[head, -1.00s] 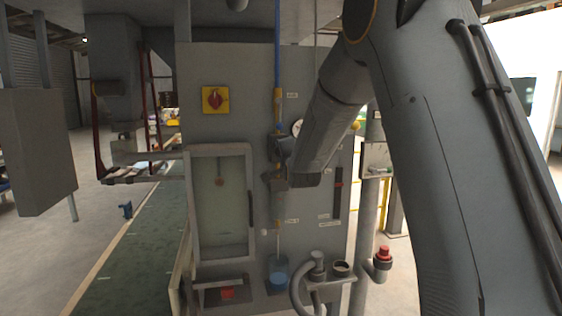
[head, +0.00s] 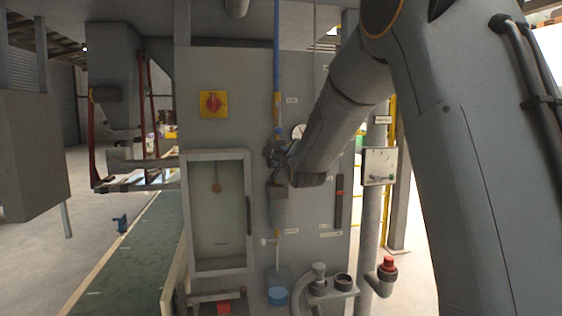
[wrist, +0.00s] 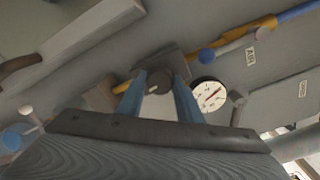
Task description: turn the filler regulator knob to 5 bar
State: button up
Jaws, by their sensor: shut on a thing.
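In the wrist view, the dark round regulator knob (wrist: 158,80) sits between the blue-grey fingertips of my gripper (wrist: 157,92), which is shut on it. The white-faced pressure gauge (wrist: 209,95) with a red needle is just right of the fingers; its figures are too small to read. In the head view the gauge (head: 298,131) is partly hidden by my arm. My gripper (head: 277,152) is at the pipe on the grey panel, and the knob cannot be made out there.
A blue and yellow pipe (head: 277,60) runs down the panel. A red rotary switch on a yellow plate (head: 213,104) and a glazed door (head: 219,215) are to the left. A blue-bottomed bowl (head: 277,294) is below. A red-capped pipe (head: 387,265) stands at right.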

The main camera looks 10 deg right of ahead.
jog(key=shift+f+m, duration=0.1)
jog(key=shift+m, duration=0.3)
jog(key=o, duration=1)
jog(key=shift+o, duration=0.2)
jog(key=shift+s, duration=0.1)
jog(key=s+b, duration=0.1)
jog(key=s, duration=0.6)
jog(key=shift+s+b, duration=0.3)
jog(key=shift+s, duration=0.05)
